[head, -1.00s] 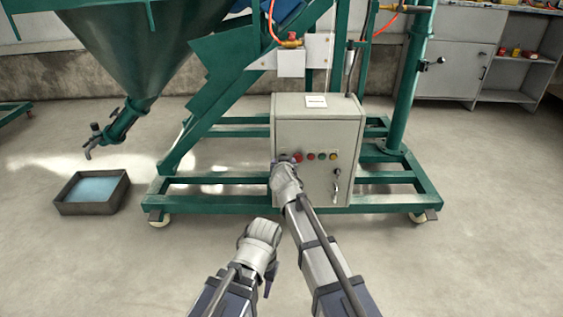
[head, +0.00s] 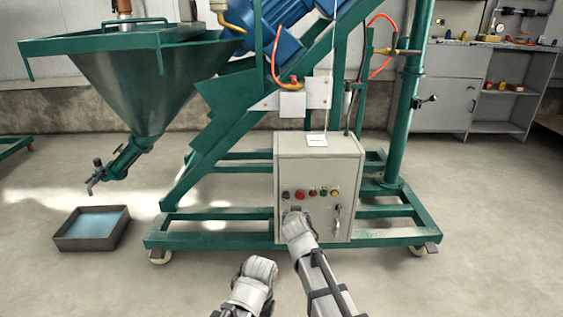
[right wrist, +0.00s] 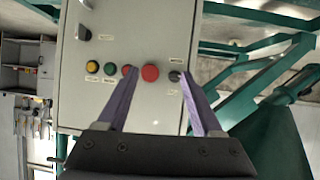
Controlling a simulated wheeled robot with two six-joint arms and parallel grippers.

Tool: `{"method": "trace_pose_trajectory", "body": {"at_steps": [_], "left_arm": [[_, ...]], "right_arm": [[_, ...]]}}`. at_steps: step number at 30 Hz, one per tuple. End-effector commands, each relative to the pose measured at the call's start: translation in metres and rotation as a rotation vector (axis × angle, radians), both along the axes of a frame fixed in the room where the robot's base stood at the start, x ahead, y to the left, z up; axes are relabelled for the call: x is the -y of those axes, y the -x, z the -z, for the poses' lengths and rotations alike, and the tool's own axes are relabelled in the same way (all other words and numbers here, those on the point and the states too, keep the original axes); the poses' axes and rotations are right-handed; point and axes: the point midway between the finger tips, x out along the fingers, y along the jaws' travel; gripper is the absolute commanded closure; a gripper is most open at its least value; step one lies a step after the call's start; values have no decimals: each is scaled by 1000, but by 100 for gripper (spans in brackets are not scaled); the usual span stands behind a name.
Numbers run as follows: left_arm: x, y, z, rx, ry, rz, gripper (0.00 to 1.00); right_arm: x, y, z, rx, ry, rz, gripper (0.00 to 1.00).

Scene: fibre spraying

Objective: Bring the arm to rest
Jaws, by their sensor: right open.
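My right gripper (head: 294,213) is in front of the grey control box (head: 345,160), just below its row of buttons in the head view. In the right wrist view the right gripper (right wrist: 153,95) is open, with nothing between its fingers but the view of the box face and the large red button (right wrist: 150,73). The red button also shows in the head view (head: 299,195), uncovered. My left gripper (head: 262,266) hangs low at the bottom middle, away from the box; its fingertips are not clear.
The box stands on a green wheeled frame (head: 200,241) with a green hopper (head: 140,90) at its left. A dark tray (head: 93,242) with blue contents lies on the floor under the spout. Grey cabinets (head: 450,95) stand at the back right. The near floor is clear.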

Motion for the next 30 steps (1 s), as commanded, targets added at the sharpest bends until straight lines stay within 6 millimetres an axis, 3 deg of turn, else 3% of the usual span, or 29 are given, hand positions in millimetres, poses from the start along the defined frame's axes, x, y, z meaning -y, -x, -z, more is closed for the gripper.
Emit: {"method": "trace_pose_trajectory", "body": {"at_steps": [3, 6, 12, 18, 20, 21, 30], "left_arm": [[0, 0, 0, 0, 0, 0, 55], [0, 0, 0, 0, 0, 0, 55], [0, 0, 0, 0, 0, 0, 55], [0, 0, 0, 0, 0, 0, 55], [0, 0, -3, 0, 0, 0, 55], [0, 0, -18, 0, 0, 1, 55], [0, 0, -75, -2, -2, 6, 55]], "right_arm": [[51, 50, 37, -211, 23, 79, 32], [81, 98, 67, -413, 29, 105, 32], [104, 180, 100, -719, 1, 78, 32], [109, 251, 113, -955, -53, -4, 32], [107, 269, 111, -1014, -68, -37, 32], [98, 266, 96, -1012, -48, -51, 32], [56, 282, 40, -1052, 51, -139, 32]]}}
